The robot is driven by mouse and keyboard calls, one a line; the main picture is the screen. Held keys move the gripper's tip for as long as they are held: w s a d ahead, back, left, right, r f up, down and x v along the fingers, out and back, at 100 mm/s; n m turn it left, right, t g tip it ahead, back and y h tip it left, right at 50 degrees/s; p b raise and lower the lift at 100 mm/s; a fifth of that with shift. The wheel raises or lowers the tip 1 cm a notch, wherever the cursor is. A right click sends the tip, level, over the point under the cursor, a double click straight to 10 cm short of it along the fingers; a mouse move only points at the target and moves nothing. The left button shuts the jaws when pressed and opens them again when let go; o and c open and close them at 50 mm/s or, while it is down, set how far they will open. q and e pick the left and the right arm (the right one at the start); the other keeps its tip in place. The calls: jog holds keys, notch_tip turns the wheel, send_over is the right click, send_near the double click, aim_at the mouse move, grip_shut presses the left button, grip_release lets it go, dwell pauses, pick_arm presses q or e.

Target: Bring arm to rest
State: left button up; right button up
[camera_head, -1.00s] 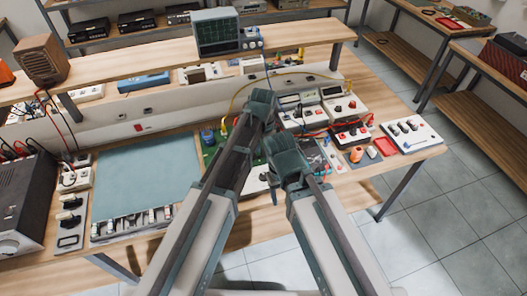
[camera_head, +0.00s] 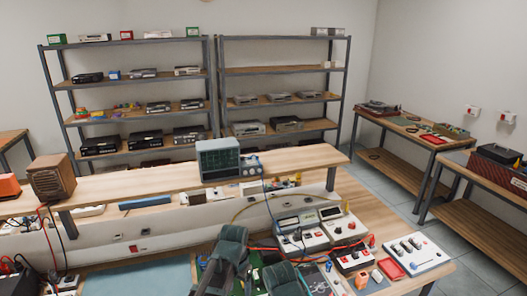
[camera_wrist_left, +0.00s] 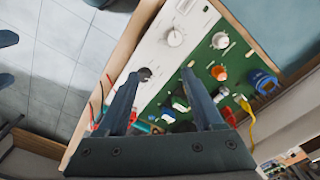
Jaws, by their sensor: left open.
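In the left wrist view, my left gripper (camera_wrist_left: 164,74) is open, its two dark fingers apart with nothing between them. It is above a green circuit board (camera_wrist_left: 215,72) and a white panel with knobs (camera_wrist_left: 170,45) on the bench. I cannot tell the exact height. In the head view, dark joints of my two arms show at the bottom centre, side by side in front of the bench. Neither gripper's fingers can be made out there, and my right gripper is not seen.
The bench holds an oscilloscope (camera_head: 219,160) on its raised shelf, a wooden speaker (camera_head: 52,178), meters (camera_head: 345,226) with cables, and a switch box (camera_head: 414,256). A yellow cable (camera_wrist_left: 247,113) lies near my left fingers. Tiled floor (camera_head: 482,262) is clear at right.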

pick_arm(q)
jog(key=s+a+n, duration=0.6)
jog(key=s+a, duration=0.2)
jog(key=a, duration=0.2)
jog(key=s+d+f+m+y+b, duration=0.1)
jog(key=s+d, duration=0.4)
jog(key=d, duration=0.6)
jog(key=f+m+b, duration=0.1)
jog(key=m, duration=0.1)
jog(key=shift+s+d+m+g, duration=0.3)
jog(key=shift+c, duration=0.4)
dwell(0.3)
